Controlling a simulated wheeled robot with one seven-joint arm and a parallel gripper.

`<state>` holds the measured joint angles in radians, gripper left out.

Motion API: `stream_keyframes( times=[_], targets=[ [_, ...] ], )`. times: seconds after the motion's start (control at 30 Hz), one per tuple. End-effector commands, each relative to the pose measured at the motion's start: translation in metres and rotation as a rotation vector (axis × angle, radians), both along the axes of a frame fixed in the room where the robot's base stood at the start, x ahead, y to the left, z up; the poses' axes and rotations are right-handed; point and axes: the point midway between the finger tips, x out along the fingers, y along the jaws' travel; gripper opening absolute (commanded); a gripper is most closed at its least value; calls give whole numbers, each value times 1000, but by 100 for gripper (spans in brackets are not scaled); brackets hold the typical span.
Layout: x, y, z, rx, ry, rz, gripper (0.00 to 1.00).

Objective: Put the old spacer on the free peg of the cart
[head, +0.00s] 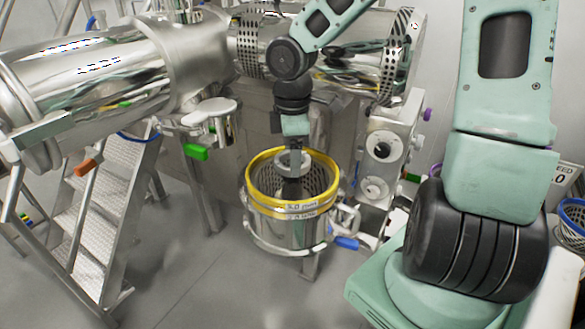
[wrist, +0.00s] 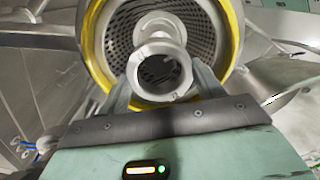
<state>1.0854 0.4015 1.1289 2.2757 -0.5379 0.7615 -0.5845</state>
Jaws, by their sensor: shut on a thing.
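My gripper (wrist: 160,82) is shut on a pale grey ring, the old spacer (wrist: 133,72), with a finger on each side. In the head view the spacer (head: 293,162) is at the mouth of a steel housing with a yellow rim (head: 252,166). Behind the spacer in the wrist view is a pale round hub (wrist: 155,24), inside a perforated screen (wrist: 203,38). I cannot tell whether the spacer is clear of the hub. I cannot make out the cart or its free peg in either view.
A blue-handled clamp (head: 345,242) sticks out at the housing's right. A steel valve block (head: 388,145) stands beyond it. Metal steps (head: 105,190) are on the left and a large steel vessel (head: 90,80) above. A blue mesh basket (head: 572,215) is at the right edge. Grey floor is open at front left.

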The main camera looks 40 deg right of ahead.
Motion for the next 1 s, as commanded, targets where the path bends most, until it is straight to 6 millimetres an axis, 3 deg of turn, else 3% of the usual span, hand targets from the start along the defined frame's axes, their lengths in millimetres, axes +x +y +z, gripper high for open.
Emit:
stream_keyframes(
  times=[0.1,0.53,1.0],
  targets=[
    [0,0,10,-1,-2,-1,41],
    [0,0,13,1,-1,0,41],
    [0,0,34,1,1,1,41]
  ],
)
